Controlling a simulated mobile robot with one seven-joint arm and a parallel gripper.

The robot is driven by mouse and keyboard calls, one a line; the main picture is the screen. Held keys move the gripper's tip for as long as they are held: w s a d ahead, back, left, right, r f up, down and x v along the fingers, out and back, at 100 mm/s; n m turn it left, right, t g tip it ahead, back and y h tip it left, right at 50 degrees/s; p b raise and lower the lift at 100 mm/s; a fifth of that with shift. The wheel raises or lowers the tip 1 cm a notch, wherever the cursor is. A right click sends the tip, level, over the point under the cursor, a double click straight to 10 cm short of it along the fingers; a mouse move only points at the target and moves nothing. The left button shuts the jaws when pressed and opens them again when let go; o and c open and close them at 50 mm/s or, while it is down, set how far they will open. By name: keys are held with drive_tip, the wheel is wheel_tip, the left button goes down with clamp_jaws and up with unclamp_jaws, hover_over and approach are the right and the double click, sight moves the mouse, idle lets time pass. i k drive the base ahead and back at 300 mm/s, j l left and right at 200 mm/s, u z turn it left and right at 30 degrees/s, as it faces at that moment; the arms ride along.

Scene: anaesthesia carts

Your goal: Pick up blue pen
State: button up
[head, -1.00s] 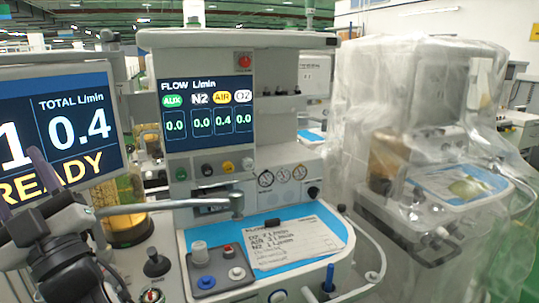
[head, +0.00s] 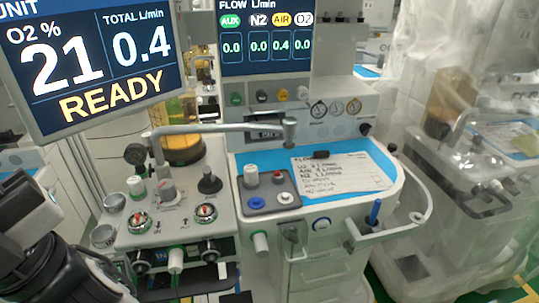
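A slim blue pen-like item (head: 375,212), which I take for the blue pen, stands nearly upright at the front right of the middle cart in the head view. Only a dark part of my arm shows at the lower left edge of the head view. My gripper's fingers are out of the picture. The visible part of my arm is well to the left of the blue pen, with the cart's control panel between them.
A blue worktop (head: 258,160) carries a handwritten note (head: 342,176) and a grey knob block (head: 270,191). A metal swing arm (head: 220,128) crosses above its left side. A large monitor (head: 98,62) hangs at upper left. A plastic-covered cart (head: 470,165) stands at right.

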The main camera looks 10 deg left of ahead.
sight(376, 208)
drive_tip(key=l+u, duration=0.4)
drive_tip(key=k+l+u, duration=0.1)
drive_tip(key=l+u, duration=0.3)
drive_tip(key=k+l+u, duration=0.1)
drive_tip(key=l, duration=0.25)
drive_tip(key=k+l+u, duration=0.1)
drive_tip(key=l, duration=0.2)
drive_tip(key=k+l+u, duration=0.1)
drive_tip(key=l, duration=0.25)
drive_tip(key=k+l, duration=0.15)
drive_tip(key=l, duration=0.2)
drive_tip(key=k+l, duration=0.15)
drive_tip(key=l, duration=0.25)
drive_tip(key=k+l, duration=0.1)
drive_tip(key=l, duration=0.25)
drive_tip(key=k+l, duration=0.15)
drive_tip(key=l, duration=0.2)
